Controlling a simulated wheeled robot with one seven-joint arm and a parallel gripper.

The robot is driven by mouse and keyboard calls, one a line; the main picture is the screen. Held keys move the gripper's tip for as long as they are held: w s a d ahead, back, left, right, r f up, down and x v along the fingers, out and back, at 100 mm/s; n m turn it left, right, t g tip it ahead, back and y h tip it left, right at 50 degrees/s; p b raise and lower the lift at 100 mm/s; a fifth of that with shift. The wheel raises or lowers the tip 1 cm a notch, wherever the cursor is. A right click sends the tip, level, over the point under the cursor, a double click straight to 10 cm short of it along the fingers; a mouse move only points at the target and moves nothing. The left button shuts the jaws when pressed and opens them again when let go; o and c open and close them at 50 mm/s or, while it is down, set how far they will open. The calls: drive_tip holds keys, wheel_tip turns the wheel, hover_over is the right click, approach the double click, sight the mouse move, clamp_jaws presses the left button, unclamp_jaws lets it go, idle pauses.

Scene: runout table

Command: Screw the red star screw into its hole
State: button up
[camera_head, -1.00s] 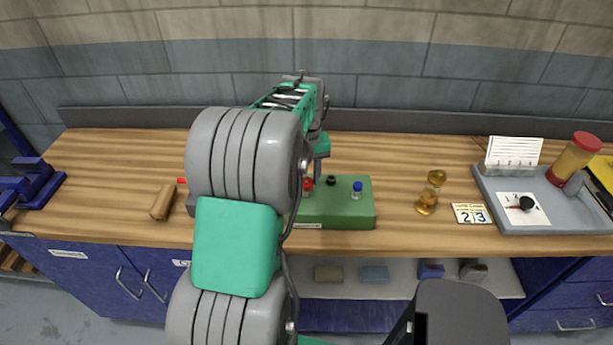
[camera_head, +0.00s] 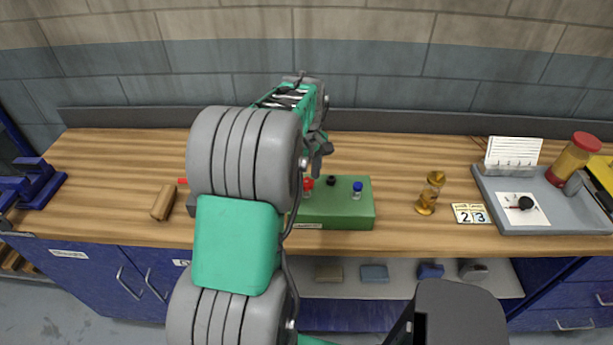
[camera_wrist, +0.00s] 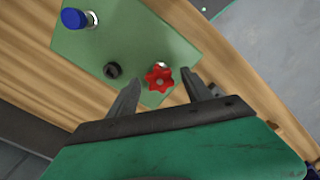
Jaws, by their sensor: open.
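The red star screw (camera_head: 308,185) stands upright at the left of the green block (camera_head: 345,215), with pale metal showing below its head. In the wrist view the red star head (camera_wrist: 159,78) lies between the fingertips of my open gripper (camera_wrist: 162,92), one finger on each side, with a gap at both. I cannot tell whether the fingers are level with the head. A black knob (camera_wrist: 112,70) and a blue knob (camera_wrist: 74,18) on a metal collar also stand on the block. In the head view my gripper (camera_head: 318,165) is partly hidden behind my arm.
A wooden block (camera_head: 163,202) lies left of my arm. A grey tray (camera_head: 570,222) holds a dial and a jar (camera_head: 573,158). Wooden bench is bare between block and hourglass.

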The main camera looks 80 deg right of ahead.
drive_tip(key=n, duration=1.6)
drive_tip(key=shift+n+p, duration=0.35)
drive_tip(key=shift+n, duration=0.05)
drive_tip(key=n, duration=0.6)
clamp_jaws()
drive_tip(key=m, duration=0.4)
drive_tip(key=shift+m, duration=0.3)
